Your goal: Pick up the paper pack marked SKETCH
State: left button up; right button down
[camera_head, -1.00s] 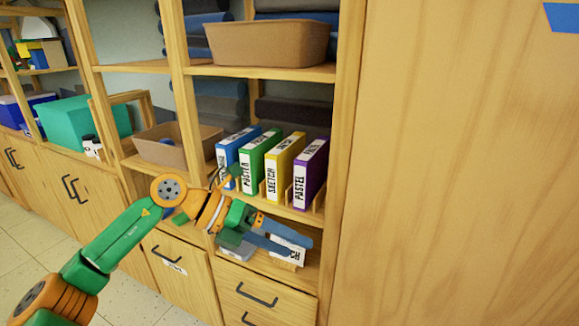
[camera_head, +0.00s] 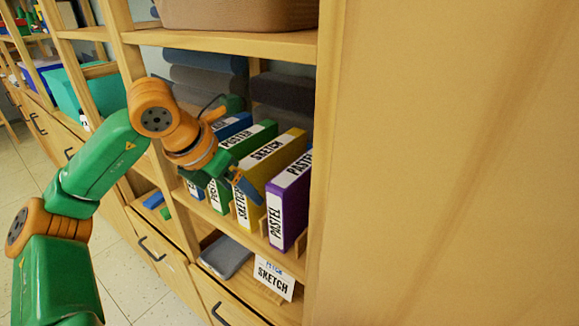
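The yellow pack marked SKETCH (camera_head: 268,150) stands upright in a row on the middle shelf, between the green pack (camera_head: 250,140) and the purple PASTEL pack (camera_head: 289,205). Its label shows on the top and on the spine. My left gripper (camera_head: 246,186) is at the front of the row, in front of the upper spine of the yellow pack and covering part of it. One blue-grey finger shows clearly; the other is hidden, so I cannot tell whether it is open or touching the pack. My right gripper is not in view.
A blue pack (camera_head: 233,124) stands left of the green one. Low wooden dividers separate the packs. A white SKETCH card (camera_head: 273,278) and a grey flat item (camera_head: 225,257) are on the shelf below. A brown bin (camera_head: 238,14) sits above. A wooden panel (camera_head: 450,160) closes the right side.

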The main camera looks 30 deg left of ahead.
aim_at(256, 171)
pick_arm(q)
jog(key=w, duration=0.1)
jog(key=w+p, duration=0.1)
jog(key=w, duration=0.1)
jog(key=w+r+p, duration=0.1)
jog(key=shift+w+d, duration=0.25)
jog(key=shift+w, duration=0.1)
jog(key=w+p, duration=0.1)
jog(key=w, duration=0.1)
jog(key=w+p, duration=0.1)
jog(key=w, duration=0.1)
jog(key=w+f+p, duration=0.1)
jog(key=w, duration=0.1)
jog(key=shift+w+d, duration=0.25)
jog(key=shift+w, duration=0.1)
jog(key=shift+w+f, duration=0.1)
jog(key=shift+f, duration=0.25)
jog(key=shift+f, duration=0.25)
grip_shut()
